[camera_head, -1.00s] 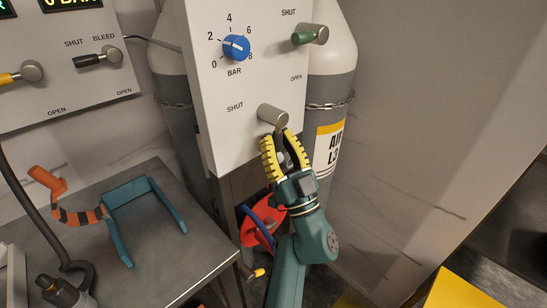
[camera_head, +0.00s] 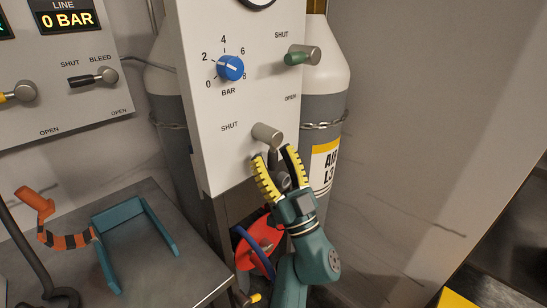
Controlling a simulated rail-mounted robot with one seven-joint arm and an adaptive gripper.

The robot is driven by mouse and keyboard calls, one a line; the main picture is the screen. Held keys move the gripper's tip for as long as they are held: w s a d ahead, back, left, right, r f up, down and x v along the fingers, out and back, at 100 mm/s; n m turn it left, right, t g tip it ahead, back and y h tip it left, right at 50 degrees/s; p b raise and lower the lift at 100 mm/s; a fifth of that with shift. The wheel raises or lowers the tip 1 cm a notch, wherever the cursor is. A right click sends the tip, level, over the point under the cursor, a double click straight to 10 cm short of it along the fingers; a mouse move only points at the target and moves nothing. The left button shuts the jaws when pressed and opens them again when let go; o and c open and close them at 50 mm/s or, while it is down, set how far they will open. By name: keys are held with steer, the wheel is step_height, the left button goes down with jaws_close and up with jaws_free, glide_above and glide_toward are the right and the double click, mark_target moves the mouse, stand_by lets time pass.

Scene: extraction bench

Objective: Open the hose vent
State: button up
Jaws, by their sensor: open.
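On the lower part of the white panel (camera_head: 222,105), a grey valve knob (camera_head: 267,133) stands out, with the word SHUT to its left. It carries no readable name, so I cannot confirm that it is the hose vent. A dark lever (camera_head: 276,153) seems to hang down from it, partly hidden by my fingers. My gripper (camera_head: 275,153), with yellow ribbed fingers, is open just below the knob. The fingertips are on either side of the dark lever. I cannot tell whether they touch it.
Above are a blue BAR dial (camera_head: 230,67) and a green-handled valve (camera_head: 302,55). Gas cylinders (camera_head: 325,110) stand behind the panel. A red part (camera_head: 262,246) with a blue hose is below. A metal bench (camera_head: 165,265) with a teal bracket (camera_head: 120,222) is at left. Wall space at right is clear.

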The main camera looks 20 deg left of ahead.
steer(key=v, duration=1.2)
